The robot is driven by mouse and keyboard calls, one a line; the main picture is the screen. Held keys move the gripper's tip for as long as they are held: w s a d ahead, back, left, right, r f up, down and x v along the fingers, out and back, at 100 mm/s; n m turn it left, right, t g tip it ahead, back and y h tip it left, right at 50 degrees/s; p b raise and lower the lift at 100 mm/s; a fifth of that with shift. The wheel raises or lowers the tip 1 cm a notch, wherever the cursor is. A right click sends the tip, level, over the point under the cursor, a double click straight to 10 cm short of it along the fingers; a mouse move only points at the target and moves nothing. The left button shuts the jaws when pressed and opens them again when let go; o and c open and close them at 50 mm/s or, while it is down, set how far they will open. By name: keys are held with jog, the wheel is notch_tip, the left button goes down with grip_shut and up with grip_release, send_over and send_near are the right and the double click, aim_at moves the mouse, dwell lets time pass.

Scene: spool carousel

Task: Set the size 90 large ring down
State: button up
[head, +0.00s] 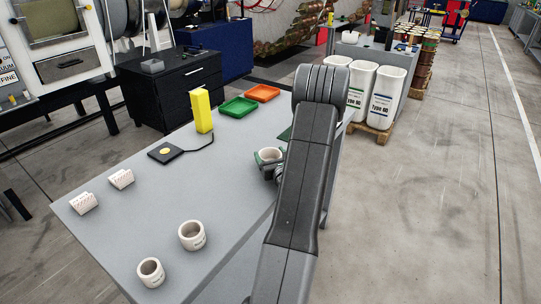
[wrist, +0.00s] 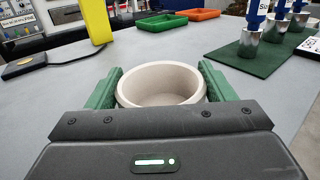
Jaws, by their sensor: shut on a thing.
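In the wrist view a cream ring (wrist: 160,84) sits between the green fingers of my gripper (wrist: 160,90), which is shut on it. The ring is upright with its open top facing up; its lower part and any size marking are hidden by the gripper body. In the head view the held ring (head: 269,155) shows beside my arm, over the right part of the grey table (head: 130,225). I cannot tell whether its base touches the table. Two other cream rings, a wider one (head: 192,235) and a smaller one (head: 151,272), stand near the table's front.
A yellow block (head: 203,111) and a black pad (head: 165,152) stand at the back. Green (head: 238,107) and orange (head: 263,93) trays lie behind them. Two white ribbed pieces (head: 121,179) lie at left. Metal cups (wrist: 249,42) stand on a green mat (wrist: 240,60). The table's middle is clear.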

jog(key=shift+f, duration=0.2)
jog(key=o, duration=1)
jog(key=shift+o, duration=0.2)
jog(key=shift+r, duration=0.2)
